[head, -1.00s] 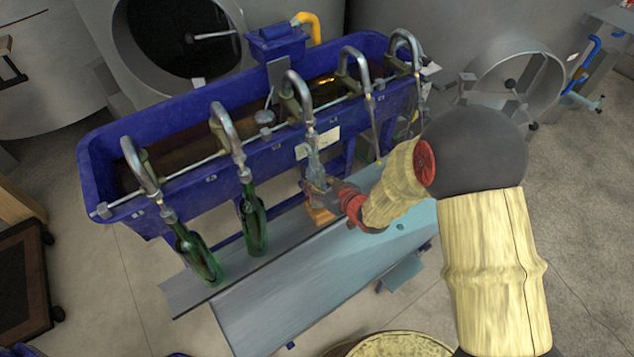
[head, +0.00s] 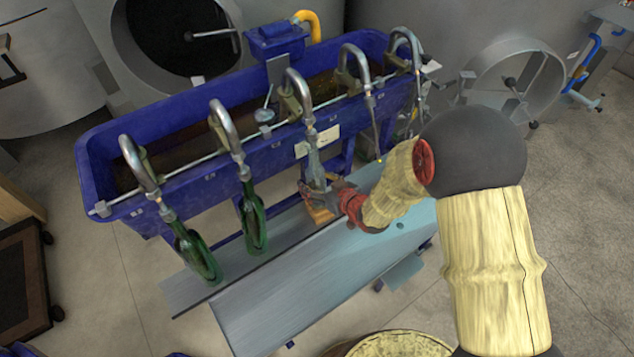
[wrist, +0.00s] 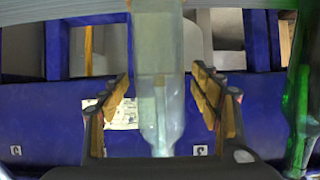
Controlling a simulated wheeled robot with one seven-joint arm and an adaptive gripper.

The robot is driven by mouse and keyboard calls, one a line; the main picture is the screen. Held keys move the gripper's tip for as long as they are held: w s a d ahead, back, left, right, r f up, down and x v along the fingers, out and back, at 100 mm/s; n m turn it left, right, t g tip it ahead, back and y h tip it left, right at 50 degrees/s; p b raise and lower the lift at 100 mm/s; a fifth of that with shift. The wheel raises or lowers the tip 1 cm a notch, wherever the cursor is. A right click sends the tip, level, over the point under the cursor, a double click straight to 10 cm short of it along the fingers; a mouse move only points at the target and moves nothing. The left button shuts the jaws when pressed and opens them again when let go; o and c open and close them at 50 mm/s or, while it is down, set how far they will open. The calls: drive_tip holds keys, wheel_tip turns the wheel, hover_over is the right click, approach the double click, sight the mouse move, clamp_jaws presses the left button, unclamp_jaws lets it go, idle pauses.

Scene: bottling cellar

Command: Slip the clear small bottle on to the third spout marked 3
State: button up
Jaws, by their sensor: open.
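The clear small bottle (head: 314,166) stands neck up under the third spout (head: 298,92) from the left in the head view. The spout's lower end meets the bottle's mouth and appears to be inside the neck. My gripper (head: 322,193) is at the lower part of the bottle. In the wrist view the bottle (wrist: 158,50) appears neck down between my open fingers, with a gap on both sides. The bottle's base is hidden by my gripper in the head view. Small number plates show on the blue trough, too small to read surely.
Green bottles hang on the first spout (head: 192,252) and second spout (head: 252,222). A green bottle also shows at the wrist view's right edge (wrist: 298,115). The blue trough (head: 100,165) stands behind. A grey board (head: 290,290) lies in front. Two spouts to the right carry no bottle I can make out.

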drive_tip(key=shift+s+d, duration=0.1)
drive_tip(key=shift+s, duration=0.05)
drive_tip(key=v, duration=1.1)
drive_tip(key=shift+s+d+r, duration=0.15)
drive_tip(key=shift+s+r, duration=0.05)
drive_tip(key=shift+s, duration=0.05)
drive_tip(key=s+d+f+m+g+h, duration=0.1)
drive_tip(key=s+d+f+g+h, duration=0.25)
drive_tip(key=d+f, duration=0.35)
drive_tip(key=s+d+r+m+g+h, duration=0.25)
drive_tip(key=s+d+h, duration=0.2)
drive_tip(key=d, duration=0.25)
drive_tip(key=s+r+m, duration=0.1)
drive_tip(key=s+r, duration=0.3)
drive_tip(key=r, duration=0.5)
drive_tip(key=s+a+r+m+t, duration=0.1)
drive_tip(key=s+r, duration=0.4)
drive_tip(key=r, duration=0.4)
drive_tip(key=s+r+m+y+p, duration=0.1)
drive_tip(key=s+r, duration=0.3)
drive_tip(key=r, duration=0.5)
drive_tip(key=shift+s+a, duration=0.3)
drive_tip(key=shift+s, duration=0.1)
